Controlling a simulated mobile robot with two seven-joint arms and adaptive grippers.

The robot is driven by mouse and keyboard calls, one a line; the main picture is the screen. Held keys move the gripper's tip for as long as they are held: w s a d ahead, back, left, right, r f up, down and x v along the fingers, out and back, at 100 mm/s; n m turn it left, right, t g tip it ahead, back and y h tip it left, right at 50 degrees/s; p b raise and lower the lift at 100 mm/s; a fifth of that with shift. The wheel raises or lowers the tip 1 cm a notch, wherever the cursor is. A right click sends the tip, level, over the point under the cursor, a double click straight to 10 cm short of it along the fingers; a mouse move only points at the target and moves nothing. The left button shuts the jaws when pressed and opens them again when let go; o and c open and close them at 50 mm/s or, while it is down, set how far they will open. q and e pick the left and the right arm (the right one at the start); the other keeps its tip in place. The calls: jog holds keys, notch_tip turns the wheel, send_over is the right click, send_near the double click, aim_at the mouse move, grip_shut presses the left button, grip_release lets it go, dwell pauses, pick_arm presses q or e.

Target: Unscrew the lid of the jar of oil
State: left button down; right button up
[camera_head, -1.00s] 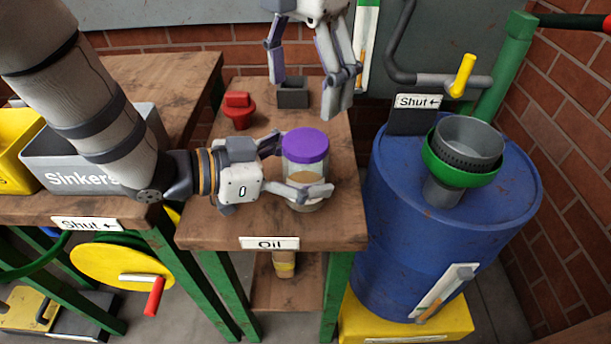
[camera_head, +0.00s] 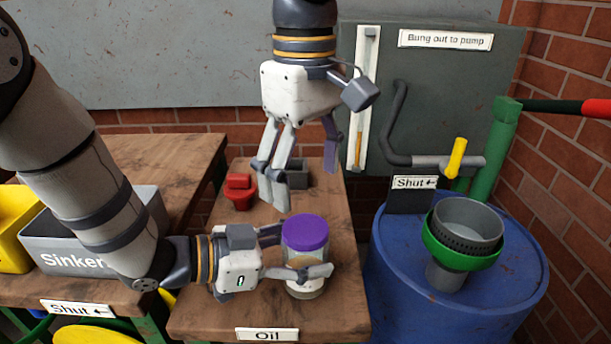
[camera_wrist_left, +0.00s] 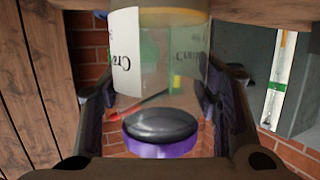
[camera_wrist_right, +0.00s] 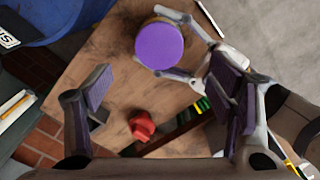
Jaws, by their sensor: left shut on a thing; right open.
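The jar of oil (camera_head: 303,284) stands upright on the small wooden table marked Oil, with its purple lid (camera_head: 305,232) on top. My left gripper (camera_head: 300,270) is shut around the jar's body from the left side, below the lid. The left wrist view shows the clear jar (camera_wrist_left: 160,75) between the fingers, with a label and purple lid (camera_wrist_left: 160,150). My right gripper (camera_head: 300,170) is open and empty, pointing down above and behind the jar. In the right wrist view the lid (camera_wrist_right: 159,46) lies beyond the open fingers (camera_wrist_right: 160,105), apart from them.
A red plug-like object (camera_head: 238,190) and a dark grey block (camera_head: 297,174) sit at the back of the table. A blue drum (camera_head: 400,290) with a green-rimmed funnel (camera_head: 462,245) stands at the right. The grey Sinkers bin (camera_head: 60,250) is at the left.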

aim_at(305, 228)
jog(key=m, duration=0.7)
jog(key=shift+m, duration=0.4)
jog(key=m, duration=1.4)
jog(key=shift+m, duration=0.4)
notch_tip(305, 228, down, 8)
jog(key=shift+r, duration=0.1)
jog(key=c, duration=1.3)
jog(key=n, duration=3.1)
jog(key=shift+n, duration=0.4)
jog(key=n, duration=0.3)
jog(key=shift+n, duration=0.4)
jog(key=n, duration=0.7)
jog(key=shift+n, duration=0.3)
